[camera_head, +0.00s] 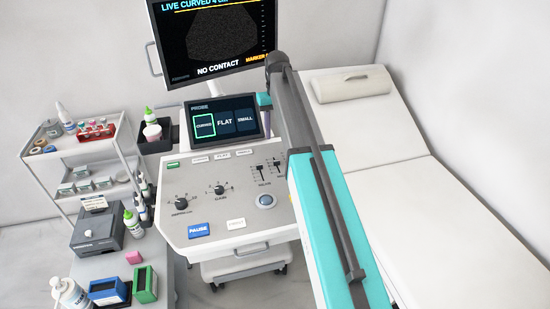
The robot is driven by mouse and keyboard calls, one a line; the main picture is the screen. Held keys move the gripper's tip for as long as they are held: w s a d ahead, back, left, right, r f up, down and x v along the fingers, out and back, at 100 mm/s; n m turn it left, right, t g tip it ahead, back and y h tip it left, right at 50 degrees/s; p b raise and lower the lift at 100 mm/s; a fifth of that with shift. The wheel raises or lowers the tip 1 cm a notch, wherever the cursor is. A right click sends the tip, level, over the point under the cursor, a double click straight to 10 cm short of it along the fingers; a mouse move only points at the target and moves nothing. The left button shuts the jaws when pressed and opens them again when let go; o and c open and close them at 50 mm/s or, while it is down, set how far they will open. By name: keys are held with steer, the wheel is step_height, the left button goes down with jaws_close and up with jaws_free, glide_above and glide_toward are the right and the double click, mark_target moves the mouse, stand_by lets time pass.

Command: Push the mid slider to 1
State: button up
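The ultrasound console (235,190) stands in the middle, with a grey sloped panel. Two slider tracks show at its right side, beside my arm. The left slider (261,173) has a dark knob and a small label that is too blurred to read surely. The second slider (277,166), partly beside my arm, has a label that is cut off; it may be the mid slider. Any further slider to the right is hidden behind my arm. My arm rises from the lower right across the panel's right edge. My gripper's fingers cannot be made out.
A monitor (218,40) reads "NO CONTACT" above a probe touchscreen (224,121). Knobs, a trackball (266,200) and a blue PAUSE button (199,230) share the panel. A white couch (390,170) lies at right. A cart (75,160) and a supply table with bottles stand at left.

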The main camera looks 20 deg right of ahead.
mark_target(276, 161)
steer(key=shift+f+p, duration=1.95)
steer(key=shift+f, duration=4.6)
jaws_close()
